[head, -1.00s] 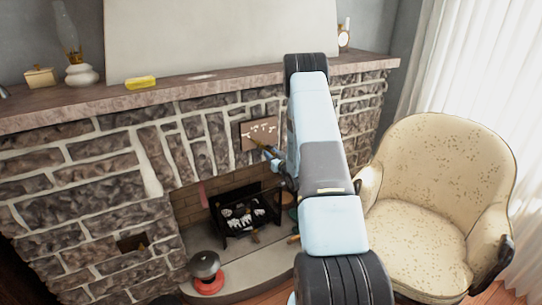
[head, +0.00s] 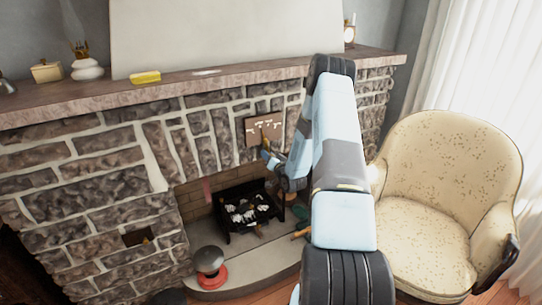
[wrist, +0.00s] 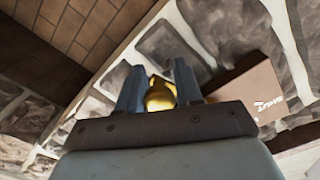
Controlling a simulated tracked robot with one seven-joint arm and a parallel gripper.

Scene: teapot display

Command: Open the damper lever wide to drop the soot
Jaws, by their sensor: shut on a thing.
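A brass-yellow knob (wrist: 160,95), which I take to be the damper lever's handle, sits between my gripper's two fingers in the wrist view. My gripper (wrist: 159,78) is shut on it. In the head view my gripper (head: 265,148) is at the stone fireplace front, just below a brown plaque (head: 264,128) with white markings. The plaque also shows at the right of the wrist view (wrist: 245,92). The rest of the lever is hidden by the fingers and the gripper body.
The firebox below holds a dark grate (head: 249,208) with pale pieces in it. A cream armchair (head: 447,190) is at the right. The mantel (head: 120,103) runs above.

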